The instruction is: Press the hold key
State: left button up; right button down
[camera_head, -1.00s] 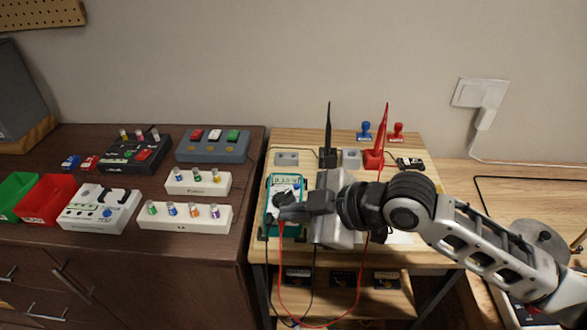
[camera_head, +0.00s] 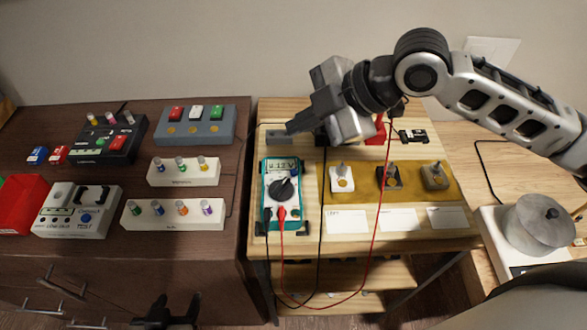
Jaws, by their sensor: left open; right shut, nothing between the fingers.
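The teal multimeter (camera_head: 265,180) lies face up on the light wood table, with a lit display (camera_head: 281,164) on top, a dark rotary dial (camera_head: 282,190) in the middle and lead sockets below. The display seems to show about 0.12 V, but the digits are small. I cannot make out a separate hold key on its face. My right gripper (camera_head: 290,128) is shut and empty, raised above and behind the meter's top edge, apart from it. My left gripper (camera_head: 165,312) is open and empty at the bottom edge, in front of the dark cabinet.
Black and red leads (camera_head: 374,235) run from the meter and hang over the table's front. Several switches stand on a yellow mat (camera_head: 437,197) to the right.

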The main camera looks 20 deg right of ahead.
jog(key=b, duration=0.7)
send_over(294, 172)
jog(key=d, duration=0.1)
jog(key=f, duration=0.6)
jog(key=shift+s+f, duration=0.2)
jog(key=shift+f, duration=0.3)
pick_arm(q)
jog(key=shift+w+d+f+t+h, duration=0.15)
jog(key=shift+w+d+f, duration=0.1)
jog(key=shift+f, duration=0.2)
jog(key=shift+w+d+f+t+h, duration=0.1)
jog(key=shift+d+f, duration=0.1)
jog(key=shift+f, duration=0.25)
jog(key=shift+w+d+f+t+h, duration=0.15)
jog(key=shift+w+d+f, duration=0.1)
jog(key=shift+f, duration=0.2)
pick_arm(e)
jog(key=shift+f, duration=0.6)
jog(key=shift+f, duration=0.1)
jog(key=shift+f, duration=0.35)
jog(key=shift+f, duration=0.45)
pick_arm(q)
jog(key=shift+r, duration=0.1)
pick_arm(e)
jog(key=shift+r, duration=0.1)
pick_arm(q)
jog(key=shift+r+p, duration=1)
jog(key=shift+r, duration=0.05)
pick_arm(e)
jog(key=shift+r, duration=0.8)
